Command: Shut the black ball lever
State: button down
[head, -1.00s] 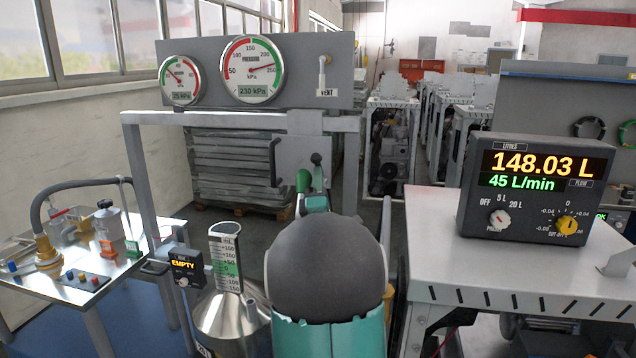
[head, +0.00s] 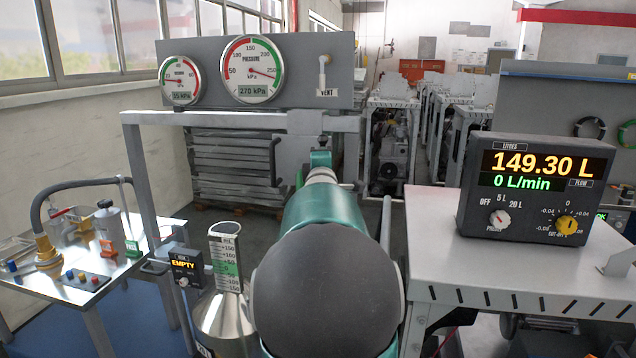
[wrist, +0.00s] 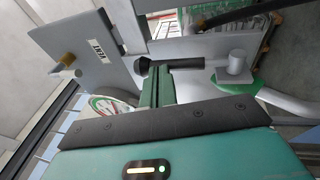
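The black ball lever (wrist: 180,63) shows in the wrist view as a dark bar with a black ball at its left end. Its other end meets a grey round hub (wrist: 235,66). The green fingers of my gripper (wrist: 163,88) reach up to just below the bar, close to the ball. I cannot tell whether they touch it, nor whether they are apart or closed. In the head view my green arm stretches forward to my gripper (head: 320,160) below the gauge panel. The arm and gripper hide most of the lever there.
The gauge panel (head: 335,68) carries a pressure dial (head: 252,70) at 270 kPa and a VENT lever (head: 323,72). The meter (head: 530,190) on the right reads 149.30 L and 0 L/min. A metal measuring can (head: 224,315) stands left of my arm.

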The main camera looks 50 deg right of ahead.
jog(key=shift+d+r, duration=0.15)
jog(key=shift+r, duration=0.2)
dwell(0.4)
